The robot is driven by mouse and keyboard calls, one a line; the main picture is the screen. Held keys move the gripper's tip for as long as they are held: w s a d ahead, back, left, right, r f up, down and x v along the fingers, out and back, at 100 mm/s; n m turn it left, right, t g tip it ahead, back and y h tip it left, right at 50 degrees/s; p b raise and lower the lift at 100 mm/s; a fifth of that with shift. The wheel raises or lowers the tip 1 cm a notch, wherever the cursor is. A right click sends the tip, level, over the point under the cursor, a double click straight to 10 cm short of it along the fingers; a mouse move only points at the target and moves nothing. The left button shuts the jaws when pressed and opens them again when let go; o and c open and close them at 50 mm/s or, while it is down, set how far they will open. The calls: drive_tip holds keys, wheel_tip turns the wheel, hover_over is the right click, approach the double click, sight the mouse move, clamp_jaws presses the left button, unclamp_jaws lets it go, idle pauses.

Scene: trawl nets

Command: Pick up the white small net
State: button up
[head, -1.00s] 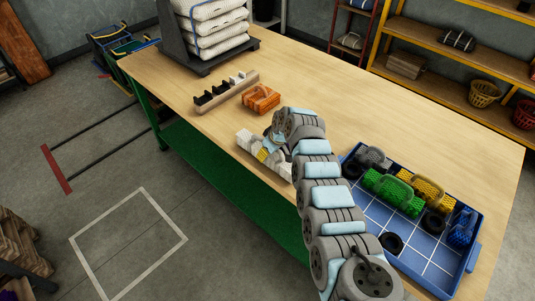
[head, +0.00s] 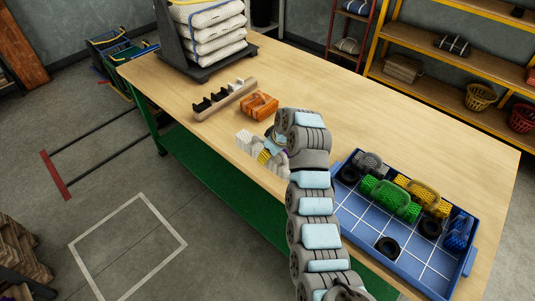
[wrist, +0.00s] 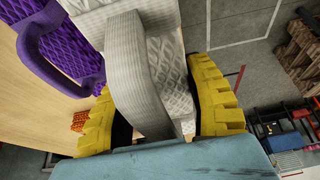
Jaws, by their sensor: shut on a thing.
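The white small net (head: 243,139) is at the table's front edge in the head view, partly hidden by my gripper. In the wrist view the white net (wrist: 164,58) has a quilted body and a ribbed pale handle. My gripper (wrist: 150,84) has its two yellow fingers on either side of that handle and is shut on it. In the head view my gripper (head: 264,156) shows as a bit of yellow against the net. I cannot tell whether the net is clear of the tabletop.
A purple net (wrist: 62,48) is close beside the white one. An orange net (head: 259,106) and a rack (head: 225,98) with black and white pieces stand behind. A blue tray (head: 405,265) of colored nets and black rings is at right. The table's middle is clear.

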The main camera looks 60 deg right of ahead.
sight(277, 167)
drive_tip(key=s+a+r+p, duration=0.1)
drive_tip(key=s+a+p, duration=0.1)
drive_tip(key=p, duration=0.1)
drive_tip(key=s+a+r+p, duration=0.2)
drive_tip(key=a+p, duration=0.1)
drive_tip(key=s+a+r+p, duration=0.2)
drive_tip(key=p, duration=0.1)
drive_tip(key=shift+s+a+p, duration=0.15)
drive_tip(key=shift+p, duration=0.15)
